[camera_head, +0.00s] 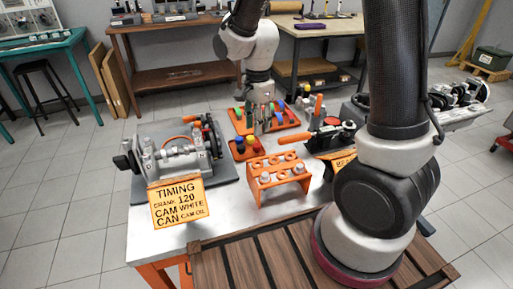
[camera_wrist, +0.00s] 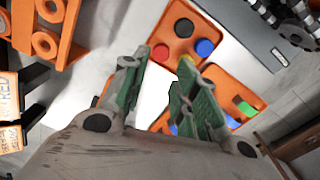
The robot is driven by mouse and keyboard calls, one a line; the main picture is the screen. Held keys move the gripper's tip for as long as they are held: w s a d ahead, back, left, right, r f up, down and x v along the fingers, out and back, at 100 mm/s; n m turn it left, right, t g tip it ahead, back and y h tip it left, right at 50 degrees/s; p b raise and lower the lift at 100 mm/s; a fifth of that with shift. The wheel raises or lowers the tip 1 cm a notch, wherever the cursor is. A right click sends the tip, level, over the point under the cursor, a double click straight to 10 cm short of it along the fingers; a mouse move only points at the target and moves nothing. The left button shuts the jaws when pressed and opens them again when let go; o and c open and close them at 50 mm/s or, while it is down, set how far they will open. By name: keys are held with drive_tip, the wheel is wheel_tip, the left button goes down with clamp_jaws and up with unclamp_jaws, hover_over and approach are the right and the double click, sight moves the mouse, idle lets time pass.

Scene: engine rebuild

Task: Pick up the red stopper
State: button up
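The red stopper (camera_wrist: 161,51) sits in a small orange tray (camera_wrist: 178,62) in the wrist view, with a blue stopper (camera_wrist: 204,47) and a black stopper (camera_wrist: 183,27) beside it. My gripper (camera_wrist: 158,72) is open, with empty space between its two green-padded fingers. The red stopper shows just beyond the fingertips, apart from them. In the head view my gripper (camera_head: 262,122) hangs over the workbench, behind the small orange tray (camera_head: 248,153). The red stopper is too small to pick out clearly there.
A larger orange tray (camera_head: 290,124) with coloured pieces lies by my gripper. An orange rack with holes (camera_head: 278,181) stands in front. An engine block (camera_head: 180,155) with a yellow timing sign (camera_head: 179,203) is at left; a dark tool holder (camera_head: 330,140) is at right.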

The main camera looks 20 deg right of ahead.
sight(257, 145)
wheel_tip(257, 145, down, 8)
drive_tip(key=shift+a+r, duration=0.15)
drive_tip(key=c, duration=0.4)
